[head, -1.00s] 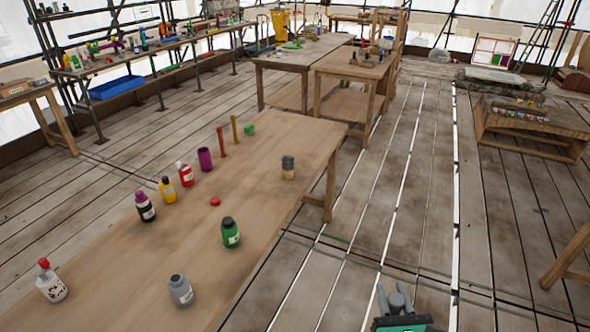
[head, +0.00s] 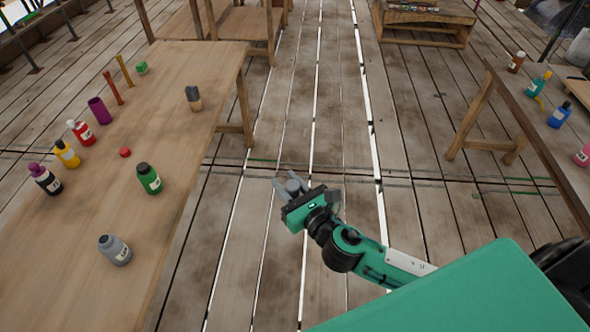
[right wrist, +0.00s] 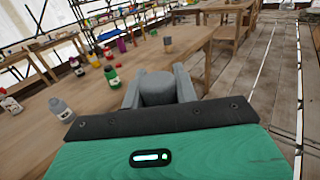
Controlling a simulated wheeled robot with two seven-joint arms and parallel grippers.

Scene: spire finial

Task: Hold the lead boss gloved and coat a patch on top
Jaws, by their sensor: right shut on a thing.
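My right gripper (head: 287,188) is shut on a short grey cylinder, which looks like the lead boss (head: 294,184). It holds the boss in the air, and in the head view it appears over the plank floor, right of the long table (head: 190,150). In the right wrist view the boss (right wrist: 157,88) sits upright between the two grey fingers, its round top bare and plain grey. I see no glove and no coated patch. My left gripper is not in view.
On the table stand several bottles, among them a grey bottle (head: 114,250), a green bottle (head: 149,178) and a red bottle (head: 81,135). A dark-topped tan jar (head: 193,98) stands near its right edge. Another table (head: 545,135) with bottles is at right. Floor between is clear.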

